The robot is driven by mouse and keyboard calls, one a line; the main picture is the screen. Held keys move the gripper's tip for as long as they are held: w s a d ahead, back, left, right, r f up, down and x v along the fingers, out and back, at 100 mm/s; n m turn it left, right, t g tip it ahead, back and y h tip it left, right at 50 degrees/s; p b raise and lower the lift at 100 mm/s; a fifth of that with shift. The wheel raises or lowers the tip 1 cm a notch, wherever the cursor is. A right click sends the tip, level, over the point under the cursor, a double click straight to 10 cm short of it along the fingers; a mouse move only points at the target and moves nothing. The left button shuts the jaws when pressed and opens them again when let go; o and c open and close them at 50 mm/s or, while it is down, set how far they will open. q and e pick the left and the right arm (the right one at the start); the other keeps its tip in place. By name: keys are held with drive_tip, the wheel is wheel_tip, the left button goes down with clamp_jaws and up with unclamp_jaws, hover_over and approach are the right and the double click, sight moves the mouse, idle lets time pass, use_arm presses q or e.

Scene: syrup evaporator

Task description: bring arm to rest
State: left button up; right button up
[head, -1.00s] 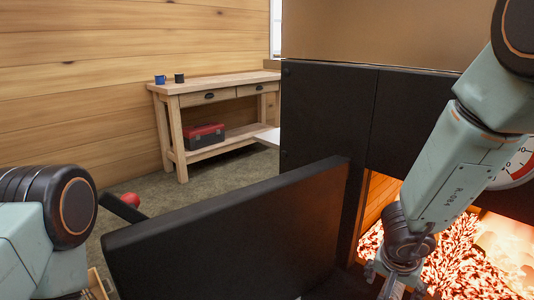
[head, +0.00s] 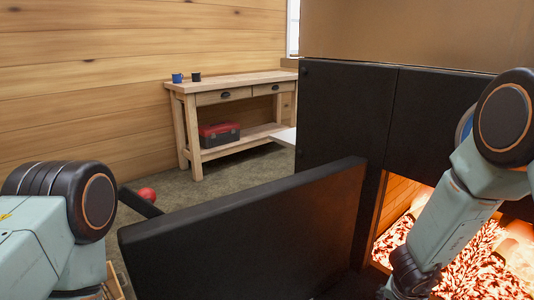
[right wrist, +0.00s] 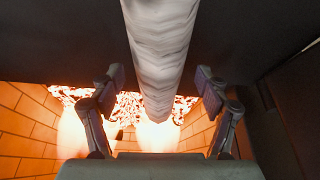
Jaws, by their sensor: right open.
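My right arm (head: 450,215) reaches down in front of the open firebox (head: 480,255), where a bright orange fire burns. In the right wrist view, my right gripper (right wrist: 159,80) is open, with its two dark fingers spread apart. A pale, rough log-like cylinder (right wrist: 161,45) runs from the top edge down between the fingers in the picture, with no finger touching it. I cannot tell its depth. My left arm (head: 50,225) shows at the lower left in the head view; its gripper is out of view.
A black firebox door (head: 245,225) stands open across the lower middle. A red knob (head: 147,194) on a black bar is beside it. A wooden workbench (head: 235,82) stands at the back wall with two mugs and a red toolbox (head: 219,135). Green floor between is clear.

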drive_tip(key=shift+s+a+r, duration=0.45)
